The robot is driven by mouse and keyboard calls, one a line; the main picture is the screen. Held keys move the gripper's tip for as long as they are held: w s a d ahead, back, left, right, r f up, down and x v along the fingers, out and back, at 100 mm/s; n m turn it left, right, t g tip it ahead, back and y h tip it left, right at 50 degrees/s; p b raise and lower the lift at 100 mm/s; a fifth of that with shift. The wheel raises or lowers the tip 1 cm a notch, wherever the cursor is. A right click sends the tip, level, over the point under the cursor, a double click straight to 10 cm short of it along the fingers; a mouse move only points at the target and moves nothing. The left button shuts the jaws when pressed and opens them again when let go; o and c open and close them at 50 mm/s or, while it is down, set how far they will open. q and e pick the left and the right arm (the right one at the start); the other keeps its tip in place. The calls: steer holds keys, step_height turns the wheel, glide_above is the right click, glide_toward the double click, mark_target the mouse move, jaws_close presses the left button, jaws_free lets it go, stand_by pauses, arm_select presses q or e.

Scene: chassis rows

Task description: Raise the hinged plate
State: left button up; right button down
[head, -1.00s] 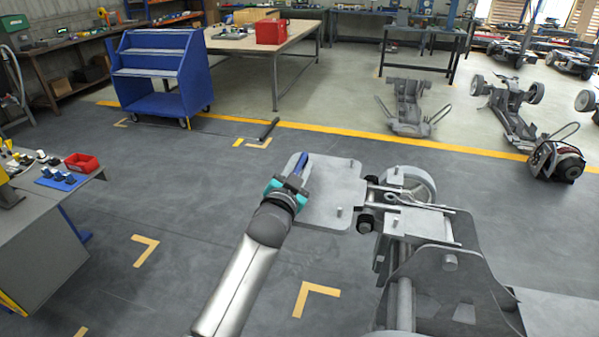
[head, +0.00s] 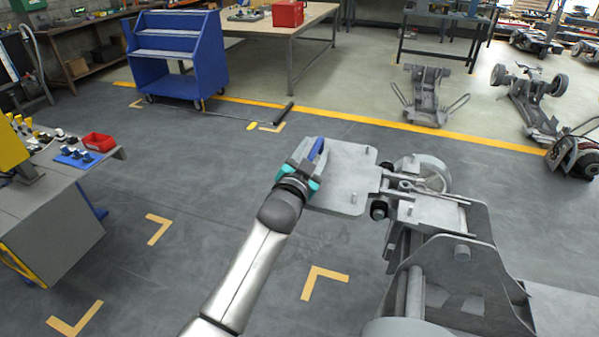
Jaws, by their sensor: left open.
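The hinged plate (head: 347,178) is a flat grey metal sheet with small pegs, joined on its right side to the chassis (head: 440,240). It looks roughly level, low at the chassis end. My left gripper (head: 313,158) is at the plate's left edge, its blue and teal fingers open. The fingers overlap the edge in the picture; I cannot tell whether they touch it. My right gripper is out of view.
A wheel (head: 424,175) sits on the chassis beside the hinge. A workbench (head: 60,200) with a red bin (head: 99,142) stands at left. A blue cart (head: 178,55) and a wooden table (head: 285,30) stand behind. Floor left of the plate is clear.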

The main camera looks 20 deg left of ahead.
arm_select(q)
steer(key=s, duration=1.4)
steer(key=shift+s+a+p, duration=0.15)
steer(key=shift+a+p, duration=0.15)
steer(key=shift+a, duration=0.05)
stand_by(0.3)
steer(key=s+f+n+g, duration=0.2)
steer(key=s+f+g, duration=0.5)
steer(key=s, duration=0.5)
steer(key=s+f+n+g, duration=0.2)
steer(key=s+f+g, duration=0.55)
steer(key=s, duration=0.45)
step_height(320, 180, down, 25)
steer(key=s+g+b, duration=0.1)
steer(key=s+b, duration=0.1)
steer(key=b, duration=0.2)
steer(key=s+a+f+g+b, duration=0.1)
steer(key=s+a+f+b, duration=0.2)
steer(key=s+f, duration=1.3)
step_height(320, 180, down, 4)
steer(key=shift+r+y+b, duration=0.15)
steer(key=shift+y+b, duration=0.15)
steer(key=shift+b, duration=0.55)
